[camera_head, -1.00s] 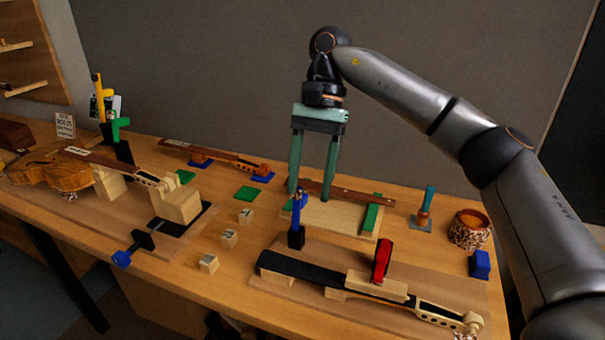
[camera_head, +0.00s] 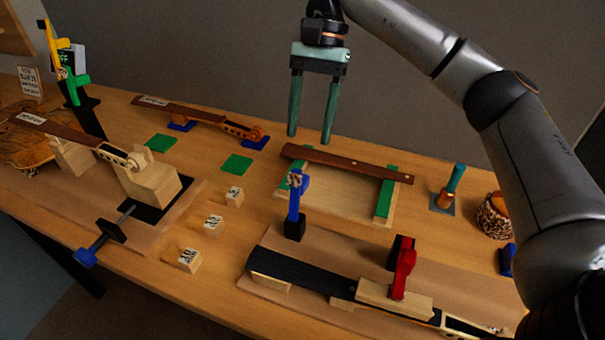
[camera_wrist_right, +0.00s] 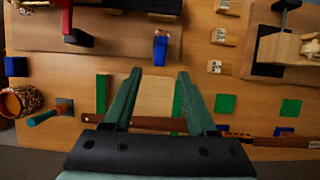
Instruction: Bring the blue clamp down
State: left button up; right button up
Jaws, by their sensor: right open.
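The blue clamp (camera_head: 296,205) stands upright in a black base just behind the dark fingerboard of the front violin neck. Its top end looks speckled. It also shows in the right wrist view (camera_wrist_right: 160,48), seen from above beyond the fingertips and roughly centred between them. My right gripper (camera_head: 309,139) is open and empty, with green fingers pointing down. It hangs behind the clamp in the head view, near the back edge of the bench, apart from the clamp. My left gripper is not in view.
A red clamp (camera_head: 403,268) stands on the front neck (camera_head: 350,293). A dark wood strip (camera_head: 345,163) lies across a pale board with green pads. Small numbered blocks (camera_head: 213,223) sit left of the clamp. A teal-handled tool (camera_head: 449,187) and a speckled pot (camera_head: 493,216) are at the right.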

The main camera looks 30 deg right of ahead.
aim_at(298, 191)
jog(key=x, duration=0.9)
grip_shut()
jog(key=shift+w, duration=0.1)
dwell(1.1)
